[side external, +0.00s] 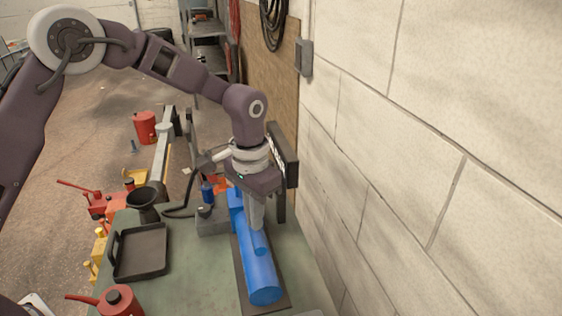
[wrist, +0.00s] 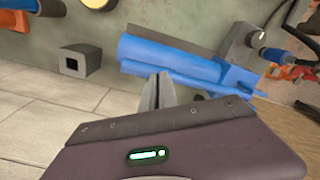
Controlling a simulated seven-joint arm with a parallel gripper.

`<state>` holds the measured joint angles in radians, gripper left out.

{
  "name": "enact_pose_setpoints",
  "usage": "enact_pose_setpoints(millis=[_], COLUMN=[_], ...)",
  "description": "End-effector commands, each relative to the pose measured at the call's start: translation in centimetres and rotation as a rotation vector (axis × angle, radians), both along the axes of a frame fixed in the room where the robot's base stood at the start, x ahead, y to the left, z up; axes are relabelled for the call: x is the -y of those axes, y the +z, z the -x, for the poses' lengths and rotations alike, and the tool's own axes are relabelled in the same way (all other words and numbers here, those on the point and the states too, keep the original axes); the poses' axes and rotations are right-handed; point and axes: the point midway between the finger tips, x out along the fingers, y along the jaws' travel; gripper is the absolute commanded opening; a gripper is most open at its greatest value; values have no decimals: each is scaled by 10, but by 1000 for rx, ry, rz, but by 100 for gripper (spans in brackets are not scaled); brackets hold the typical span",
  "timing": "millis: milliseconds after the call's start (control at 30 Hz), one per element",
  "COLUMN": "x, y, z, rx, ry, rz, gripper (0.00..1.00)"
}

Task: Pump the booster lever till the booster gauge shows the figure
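A blue cylinder unit (side external: 263,278), which looks like the booster, lies on a dark plate on the green bench. It also shows in the wrist view (wrist: 165,52), with a thinner blue bar (wrist: 205,84) along its side that may be the lever. My gripper (side external: 257,226) points down at the blue unit. In the wrist view the fingers (wrist: 158,76) are close together against the blue bar. I cannot tell whether they grip it or only stand in front of it. No gauge face or figure is readable.
A grey block with a round knob (side external: 206,212) and a blue-handled tool (side external: 207,191) sit behind the unit. A black tray (side external: 140,252), a dark funnel (side external: 143,203) and a red can (side external: 118,300) stand to the left. A block wall (side external: 400,180) rises close on the right.

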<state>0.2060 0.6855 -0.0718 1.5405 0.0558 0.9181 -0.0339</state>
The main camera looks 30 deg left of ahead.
Motion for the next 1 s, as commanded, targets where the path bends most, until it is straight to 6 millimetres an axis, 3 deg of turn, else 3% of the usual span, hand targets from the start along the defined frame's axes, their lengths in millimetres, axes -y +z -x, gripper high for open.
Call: enact_pose_setpoints(millis=[167, 267, 600, 1000], x=[-1, -1, -1, 0], y=[-21, -14, 43, 49], z=[0, -1, -1, 0], rx=[-1, 4, 2, 0], ry=[1, 1, -1, -1], rz=[-2, -2, -1, -1], gripper=[0, 0, 0, 0])
